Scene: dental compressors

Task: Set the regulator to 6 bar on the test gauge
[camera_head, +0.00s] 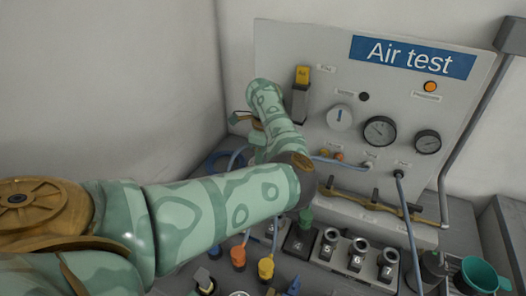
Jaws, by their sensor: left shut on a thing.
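The grey panel (300,45) with the "Air test" sign stands against the wall. A larger round gauge (380,131) and a smaller one (427,141) are on its right half. Their labels and needle readings are too small to tell, so I cannot say which is the test gauge. My left arm reaches to the panel's left side, and my left gripper (248,119) is there, mostly hidden by my own wrist. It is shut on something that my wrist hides. I cannot make out the regulator. My right gripper is not in view.
Beside my left wrist is a dark fitting with a yellow top (302,75). Below are a brass pipe (375,203), numbered sockets (357,254) and a green cup (479,275).

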